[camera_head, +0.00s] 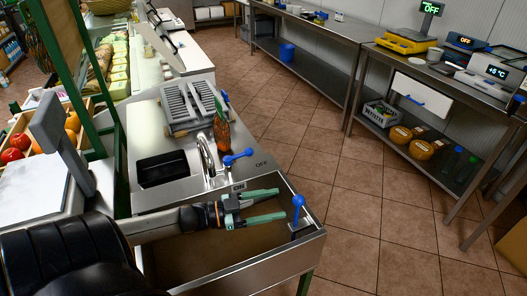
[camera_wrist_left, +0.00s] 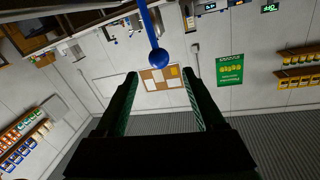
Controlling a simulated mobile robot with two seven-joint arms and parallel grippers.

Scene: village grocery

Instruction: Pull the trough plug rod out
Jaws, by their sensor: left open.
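The trough (camera_head: 215,258) is a metal basin at the bottom of the head view. The plug rod (camera_head: 298,201), with a blue ball knob, stands upright at its right end. My left gripper (camera_head: 281,204) is open and empty over the trough, its fingers pointing right towards the rod. The fingertips are just short of the rod in the picture; I cannot tell the exact gap. In the left wrist view the blue rod (camera_wrist_left: 151,25) and its ball knob show beyond the open fingers, roughly between them. The plug itself is not visible. My right gripper is not in view.
A blue tap lever (camera_head: 238,156) and curved faucet (camera_head: 207,155) stand behind the gripper, beside a dark sink (camera_head: 162,168). A grey rack (camera_head: 188,105) and an orange-brown object (camera_head: 221,130) sit further back. Open tiled floor (camera_head: 365,235) lies right of the trough.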

